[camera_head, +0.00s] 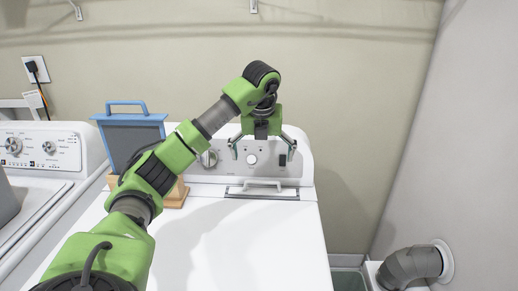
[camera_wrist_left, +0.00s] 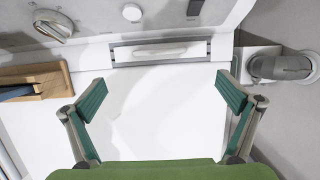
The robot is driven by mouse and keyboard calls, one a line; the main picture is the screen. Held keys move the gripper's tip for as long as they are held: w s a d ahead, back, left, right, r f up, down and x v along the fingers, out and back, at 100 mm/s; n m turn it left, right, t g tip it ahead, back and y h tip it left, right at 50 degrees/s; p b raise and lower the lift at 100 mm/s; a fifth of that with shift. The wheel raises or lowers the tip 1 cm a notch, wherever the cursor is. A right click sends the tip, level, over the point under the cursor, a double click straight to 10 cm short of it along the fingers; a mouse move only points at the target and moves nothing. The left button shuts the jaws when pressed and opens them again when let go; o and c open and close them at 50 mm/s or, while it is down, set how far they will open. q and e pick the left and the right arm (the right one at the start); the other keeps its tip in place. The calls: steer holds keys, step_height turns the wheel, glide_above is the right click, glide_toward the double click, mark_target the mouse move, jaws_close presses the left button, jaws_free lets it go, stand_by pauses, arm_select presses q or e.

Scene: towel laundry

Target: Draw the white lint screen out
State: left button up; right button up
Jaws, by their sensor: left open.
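The white lint screen (camera_head: 262,185) sits in a dark-edged slot in the dryer's top, near the control panel. Only its white top with a raised handle shows; the rest is hidden inside the dryer. It also shows in the left wrist view (camera_wrist_left: 160,51), at the top middle. My left gripper (camera_head: 263,151) is open and empty, above the dryer top. In the left wrist view its two green-padded fingers (camera_wrist_left: 163,94) are spread wide, with the lint screen ahead between them and apart from them. My right gripper is not in view.
A blue-framed grey screen (camera_head: 128,132) stands in a wooden holder (camera_head: 175,193) on the dryer's left, partly behind my left arm. The control panel (camera_head: 292,171) rises behind the slot. A washer (camera_head: 60,150) stands left. A grey vent pipe (camera_head: 408,266) is at the right. The dryer top (camera_head: 270,245) is clear in front.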

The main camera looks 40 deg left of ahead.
arm_select(q)
glide_above(262, 182)
steer(key=s+d, duration=0.2)
step_height(262, 182, down, 5)
steer(key=x, duration=0.2)
steer(key=p+x, duration=0.1)
steer(key=x, duration=0.2)
steer(key=shift+w+a+f, duration=0.2)
steer(key=shift+w+a, duration=0.15)
steer(key=shift+a, duration=0.05)
steer(key=shift+a+f+p, duration=0.1)
steer(key=shift+f+p, duration=0.2)
steer(key=shift+f, duration=0.05)
steer(key=shift+w+f, duration=0.15)
steer(key=shift+f, duration=0.2)
steer(key=shift+c, duration=0.4)
steer(key=c, duration=1.1)
steer(key=o, duration=0.6)
steer(key=c, duration=0.4)
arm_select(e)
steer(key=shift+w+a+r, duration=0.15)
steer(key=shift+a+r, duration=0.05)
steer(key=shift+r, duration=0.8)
